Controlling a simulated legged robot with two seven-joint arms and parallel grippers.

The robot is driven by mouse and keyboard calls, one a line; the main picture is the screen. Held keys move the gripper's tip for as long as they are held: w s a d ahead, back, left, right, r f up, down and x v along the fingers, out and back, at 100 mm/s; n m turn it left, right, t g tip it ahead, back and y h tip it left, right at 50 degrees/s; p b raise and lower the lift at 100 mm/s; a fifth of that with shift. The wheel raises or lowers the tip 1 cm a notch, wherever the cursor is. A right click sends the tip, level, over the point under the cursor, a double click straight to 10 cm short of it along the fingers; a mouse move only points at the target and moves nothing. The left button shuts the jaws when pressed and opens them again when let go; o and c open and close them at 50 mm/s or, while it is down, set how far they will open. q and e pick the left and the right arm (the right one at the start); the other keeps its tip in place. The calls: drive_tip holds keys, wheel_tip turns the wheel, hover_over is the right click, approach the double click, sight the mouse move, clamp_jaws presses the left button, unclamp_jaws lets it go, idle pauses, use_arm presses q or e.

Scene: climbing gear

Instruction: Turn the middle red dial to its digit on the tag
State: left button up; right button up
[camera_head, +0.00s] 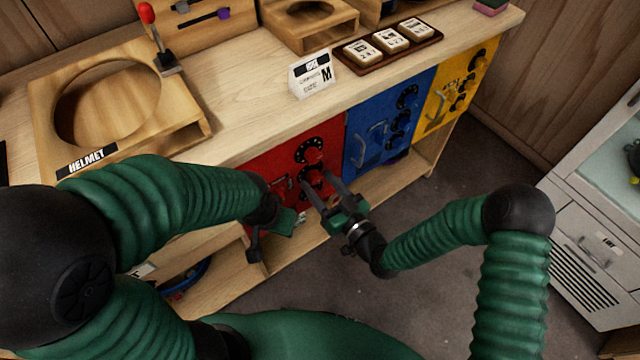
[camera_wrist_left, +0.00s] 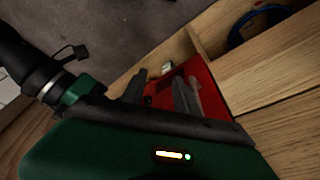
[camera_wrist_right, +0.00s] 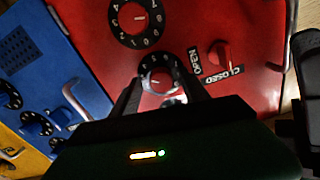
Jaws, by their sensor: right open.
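The red panel (camera_head: 262,152) is on the bench front and carries a column of black-ringed red dials. The upper dial (camera_head: 309,150) is clear of my grippers. The middle dial (camera_head: 312,177) sits just beyond my right gripper's fingertips (camera_head: 320,186). In the right wrist view the middle dial (camera_wrist_right: 158,80) shows between the two spread fingers; contact cannot be told. A lower dial is mostly hidden by the gripper. My left gripper (camera_wrist_left: 162,82) is open, with no object seen between its fingers, near the red panel's left side.
A red OPEN/CLOSED latch (camera_wrist_right: 222,57) and a handle are beside the dials. Blue (camera_head: 372,108) and yellow (camera_head: 437,108) panels stand to the right. A white card marked M (camera_head: 312,75) stands on the bench top above. A wooden helmet stand (camera_head: 190,118) is at left. Floor in front is clear.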

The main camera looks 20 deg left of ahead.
drive_tip(key=shift+w+a, duration=0.1)
drive_tip(key=shift+a, duration=0.2)
drive_tip(key=shift+d, duration=0.15)
drive_tip(key=c, duration=0.4)
clamp_jaws()
drive_tip(key=m+p, duration=0.1)
drive_tip(key=m, duration=0.1)
drive_tip(key=shift+r+m, duration=0.1)
drive_tip(key=shift+m, duration=0.7)
drive_tip(key=shift+o, duration=2)
unclamp_jaws()
